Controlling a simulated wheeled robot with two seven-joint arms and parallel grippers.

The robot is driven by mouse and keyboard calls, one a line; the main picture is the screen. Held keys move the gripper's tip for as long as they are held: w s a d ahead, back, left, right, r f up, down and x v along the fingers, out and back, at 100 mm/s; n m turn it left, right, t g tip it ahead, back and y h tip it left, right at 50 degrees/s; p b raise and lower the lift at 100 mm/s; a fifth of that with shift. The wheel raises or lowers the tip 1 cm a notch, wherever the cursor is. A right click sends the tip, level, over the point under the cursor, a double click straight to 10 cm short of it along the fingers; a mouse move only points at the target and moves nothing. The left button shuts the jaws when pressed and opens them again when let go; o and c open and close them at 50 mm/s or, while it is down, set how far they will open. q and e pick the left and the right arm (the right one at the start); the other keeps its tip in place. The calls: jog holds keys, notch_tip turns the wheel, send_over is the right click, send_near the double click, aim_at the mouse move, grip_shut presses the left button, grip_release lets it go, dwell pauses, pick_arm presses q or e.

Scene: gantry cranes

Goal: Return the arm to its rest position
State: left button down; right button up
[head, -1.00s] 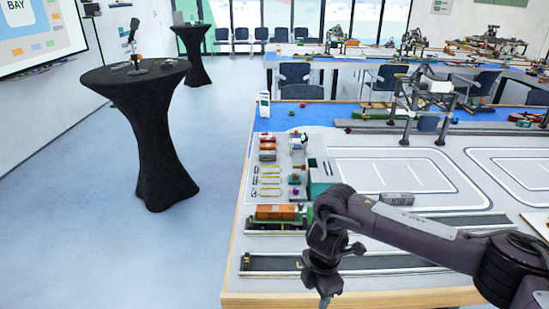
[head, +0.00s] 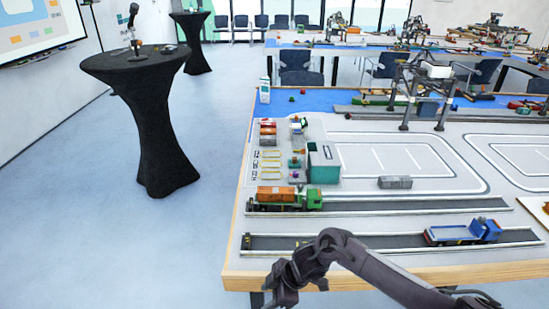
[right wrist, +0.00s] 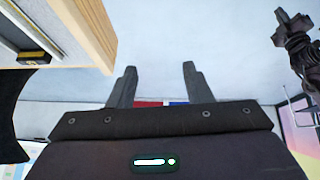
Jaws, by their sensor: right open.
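My right arm reaches in from the lower right of the head view, in front of the layout table (head: 237,262). Its wrist is at the bottom edge, by the table's near left corner, and the fingers are not clear there. In the right wrist view my right gripper (right wrist: 159,68) is open, with its two fingers apart and nothing between them. The table's wooden edge (right wrist: 90,30) is at the upper left of that view, apart from the fingers. My left gripper is not seen in the head view.
On the table are a green truck with an orange container (head: 283,198), a blue truck (head: 462,232), a grey container (head: 395,182) and a gantry crane (head: 425,92). A black-draped standing table (head: 155,120) is at the left. The floor between is clear.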

jog(key=s+d+f+m+t+b, duration=0.1)
jog(key=s+d+f+m, duration=0.15)
jog(key=f, duration=0.55)
jog(key=s+d+f+m+t, duration=0.1)
jog(key=s+d+f+m, duration=0.2)
jog(key=f, duration=0.5)
jog(key=s+d+f+m+t+b, duration=0.1)
jog(key=s+d+f+m, duration=0.1)
jog(key=f+m, duration=0.45)
jog(key=s+d+f+m+g+h, duration=0.1)
jog(key=s+d+f, duration=0.4)
jog(key=s, duration=0.6)
jog(key=s+d+f+m+h, duration=0.1)
jog(key=s+d+f+h, duration=0.2)
jog(key=s+d+f, duration=0.3)
jog(key=s+d+f+m+g+h, duration=0.1)
jog(key=s+d+f, duration=0.5)
jog(key=s, duration=1)
jog(key=shift+s+f+m+g+h+b, duration=0.2)
jog(key=shift+f+m+g+h+b, duration=0.1)
jog(key=shift+m+h, duration=0.35)
